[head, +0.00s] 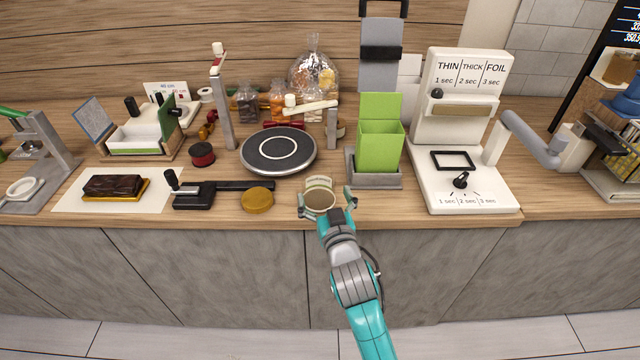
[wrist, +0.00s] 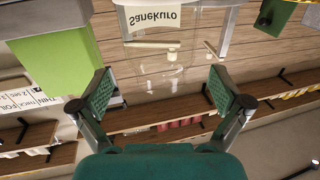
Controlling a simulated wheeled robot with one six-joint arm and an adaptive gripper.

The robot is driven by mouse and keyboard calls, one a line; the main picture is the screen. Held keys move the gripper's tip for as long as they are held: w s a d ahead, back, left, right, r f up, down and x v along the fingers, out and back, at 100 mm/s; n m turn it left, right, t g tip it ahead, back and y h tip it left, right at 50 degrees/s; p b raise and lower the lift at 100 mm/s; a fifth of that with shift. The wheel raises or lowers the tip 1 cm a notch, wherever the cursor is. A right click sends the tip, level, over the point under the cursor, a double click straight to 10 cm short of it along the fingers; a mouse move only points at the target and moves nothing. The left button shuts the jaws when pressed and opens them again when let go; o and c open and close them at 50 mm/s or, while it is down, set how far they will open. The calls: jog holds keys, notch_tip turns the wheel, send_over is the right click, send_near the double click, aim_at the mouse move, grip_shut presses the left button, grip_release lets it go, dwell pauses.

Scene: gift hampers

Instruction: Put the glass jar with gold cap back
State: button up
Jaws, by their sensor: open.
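A glass jar (head: 319,184) with a cream label stands near the counter's front edge in the head view. Its clear body (wrist: 160,58) and printed label (wrist: 152,20) show upside down in the wrist view. A round gold disc (head: 257,200), which looks like a cap, lies on the counter to its left, apart from it. My gripper (head: 326,198) is open at the jar, with one finger on each side. In the wrist view my gripper (wrist: 160,90) shows a gap between each pad and the jar. Contact cannot be seen.
A round dark plate (head: 279,150) sits behind the jar. A black lever tool (head: 215,192) is to the left. A green box (head: 379,148) on a grey stand and a white sealer (head: 460,150) are to the right.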

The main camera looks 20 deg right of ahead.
jog(key=s, duration=0.6)
jog(key=shift+s+a, duration=0.3)
jog(key=shift+s, duration=0.05)
jog(key=shift+s, duration=0.1)
jog(key=s+f+n+g+y, duration=0.1)
jog(key=s+f, duration=0.5)
jog(key=s, duration=0.4)
jog(key=s+f+g+y, duration=0.1)
jog(key=s+f, duration=0.4)
jog(key=s, duration=0.5)
jog(key=s+d+r+g, duration=0.1)
jog(key=s, duration=2)
jog(key=shift+s+r, duration=0.3)
jog(key=shift+r, duration=0.05)
